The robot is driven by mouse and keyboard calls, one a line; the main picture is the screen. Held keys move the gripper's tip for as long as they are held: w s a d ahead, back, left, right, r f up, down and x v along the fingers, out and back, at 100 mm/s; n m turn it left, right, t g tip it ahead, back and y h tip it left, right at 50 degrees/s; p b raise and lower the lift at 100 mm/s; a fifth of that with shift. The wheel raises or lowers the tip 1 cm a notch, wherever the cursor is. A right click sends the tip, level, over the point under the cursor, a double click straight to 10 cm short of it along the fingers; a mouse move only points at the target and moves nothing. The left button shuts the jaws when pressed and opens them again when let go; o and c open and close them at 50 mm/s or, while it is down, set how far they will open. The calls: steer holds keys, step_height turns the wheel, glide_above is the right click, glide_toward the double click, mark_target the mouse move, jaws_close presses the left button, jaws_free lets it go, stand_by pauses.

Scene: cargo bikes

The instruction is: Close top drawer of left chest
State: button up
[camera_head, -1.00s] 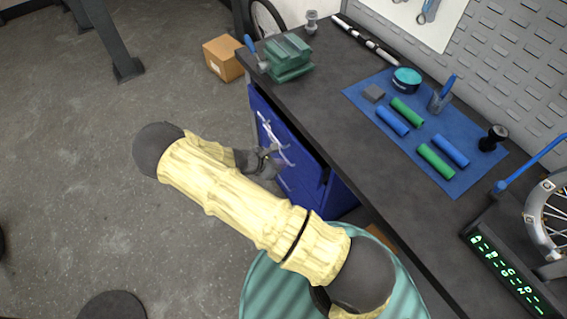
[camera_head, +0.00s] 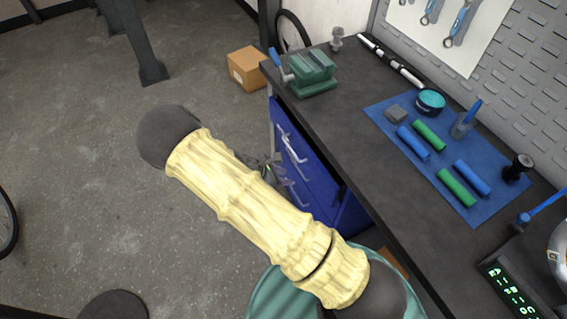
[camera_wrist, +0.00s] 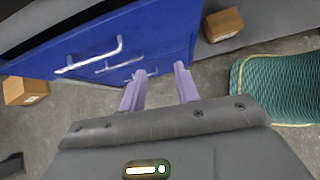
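The blue chest (camera_head: 322,190) stands under the workbench. Its top drawer (camera_head: 283,125) appears to stand out from the body, with a dark gap behind its front. The drawer's pale bar handle (camera_head: 294,150) is visible; in the wrist view the top drawer front (camera_wrist: 60,50) and handle (camera_wrist: 90,56) are at upper left. Lower handles show beyond it. My gripper (camera_wrist: 161,82) is open and empty, its two pale purple fingers apart, pointing towards the chest near its lower drawers. In the head view my gripper (camera_head: 272,168) is partly hidden behind my arm, just left of the drawer front.
The dark workbench (camera_head: 345,130) carries a green vise (camera_head: 312,75) and a blue mat (camera_head: 405,112) with several rolls. A cardboard box (camera_head: 246,68) sits on the floor beyond the chest. A green ribbed thing (camera_wrist: 270,90) lies right of my gripper. The floor at left is largely clear.

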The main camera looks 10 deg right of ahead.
steer(key=s+d+r+m+y, duration=0.3)
steer(key=s+r+m, duration=0.3)
steer(key=r+m, duration=0.4)
steer(key=s+d+r+m+y, duration=0.4)
steer(key=s+r+m, duration=0.3)
steer(key=r+m, duration=0.3)
step_height(320, 180, up, 3)
steer(key=shift+f+m+y, duration=0.1)
steer(key=shift+m+y, duration=0.3)
steer(key=shift+y, duration=0.3)
steer(key=shift+s+d, duration=0.1)
